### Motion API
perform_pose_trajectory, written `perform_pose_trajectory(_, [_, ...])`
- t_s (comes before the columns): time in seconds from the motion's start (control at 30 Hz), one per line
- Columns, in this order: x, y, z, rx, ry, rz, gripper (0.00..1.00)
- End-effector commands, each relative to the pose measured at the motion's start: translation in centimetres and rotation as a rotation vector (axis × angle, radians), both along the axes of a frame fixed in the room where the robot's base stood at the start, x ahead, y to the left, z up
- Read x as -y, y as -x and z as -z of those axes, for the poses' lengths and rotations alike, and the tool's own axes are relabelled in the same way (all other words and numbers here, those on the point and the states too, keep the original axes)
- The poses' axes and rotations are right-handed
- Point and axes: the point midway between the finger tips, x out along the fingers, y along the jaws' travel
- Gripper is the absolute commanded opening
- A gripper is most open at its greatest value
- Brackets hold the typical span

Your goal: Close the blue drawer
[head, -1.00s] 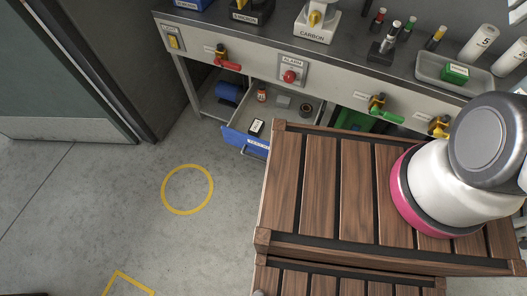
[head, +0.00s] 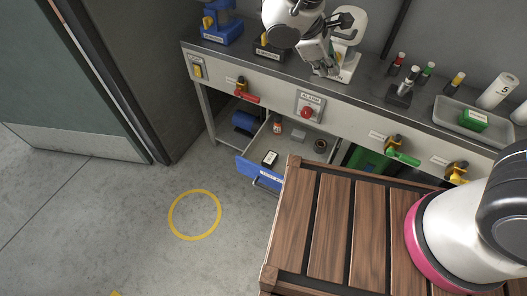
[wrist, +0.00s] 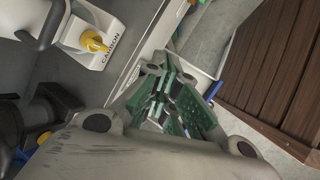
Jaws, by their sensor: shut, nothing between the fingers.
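The blue drawer (head: 247,168) stands pulled out under the bench in the head view, its blue front and handle facing the floor area. Inside it are a black box with a white label (head: 270,158), a red-and-white jar (head: 278,127), a grey block (head: 298,135) and a dark ring (head: 320,146). My gripper (head: 331,71) is above the bench top, in front of the white CARBON stand, higher than the drawer and apart from it. In the wrist view my gripper (wrist: 165,103) is shut and empty, and a bit of the blue front (wrist: 213,89) shows past its fingers.
A slatted wooden platform (head: 330,215) is close to the drawer's right side. Red (head: 246,96) and green (head: 402,158) valve handles and an alarm button (head: 307,112) stick out from the bench front. Floor with a yellow ring (head: 195,191) is clear to the left.

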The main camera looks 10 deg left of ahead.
Motion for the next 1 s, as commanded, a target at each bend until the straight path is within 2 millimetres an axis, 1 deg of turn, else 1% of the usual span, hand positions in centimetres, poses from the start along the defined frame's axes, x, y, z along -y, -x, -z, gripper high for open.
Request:
perform_pose_trajectory(0.03, [-3.2,1.9,3.0,-0.012,0.062,-0.119,0.0])
perform_pose_trajectory(0.07, [-4.9,2.9,4.6,-0.014,0.093,-0.185,0.0])
perform_pose_trajectory(0.1, [-7.0,4.5,6.9,-0.017,0.135,-0.275,0.0])
perform_pose_trajectory(0.17, [-9.8,7.3,10.4,-0.021,0.196,-0.412,0.0])
perform_pose_trajectory(0.2, [-11.5,9.3,12.8,-0.022,0.236,-0.503,0.0])
perform_pose_trajectory(0.23, [-12.5,10.9,14.6,-0.022,0.267,-0.571,0.0])
perform_pose_trajectory(0.27, [-13.4,12.5,16.5,-0.022,0.297,-0.637,0.0])
perform_pose_trajectory(0.3, [-14.3,14.7,18.9,-0.021,0.336,-0.722,0.0])
perform_pose_trajectory(0.37, [-15.2,17.8,22.3,-0.019,0.389,-0.842,0.0])
perform_pose_trajectory(0.4, [-15.5,19.7,24.3,-0.017,0.421,-0.912,0.0])
perform_pose_trajectory(0.5, [-15.5,23.4,28.4,-0.013,0.485,-1.052,0.0])
perform_pose_trajectory(0.53, [-15.5,24.2,29.3,-0.012,0.499,-1.083,0.0])
perform_pose_trajectory(0.6, [-15.2,25.6,30.9,-0.01,0.524,-1.137,0.0])
perform_pose_trajectory(0.63, [-15.2,26.0,31.3,-0.01,0.531,-1.152,0.0])
perform_pose_trajectory(0.73, [-15.0,26.3,32.2,-0.009,0.543,-1.177,0.0])
perform_pose_trajectory(0.87, [-14.7,25.4,33.1,-0.01,0.544,-1.177,0.0])
perform_pose_trajectory(1.0, [-14.1,23.4,34.9,-0.012,0.545,-1.173,0.0])
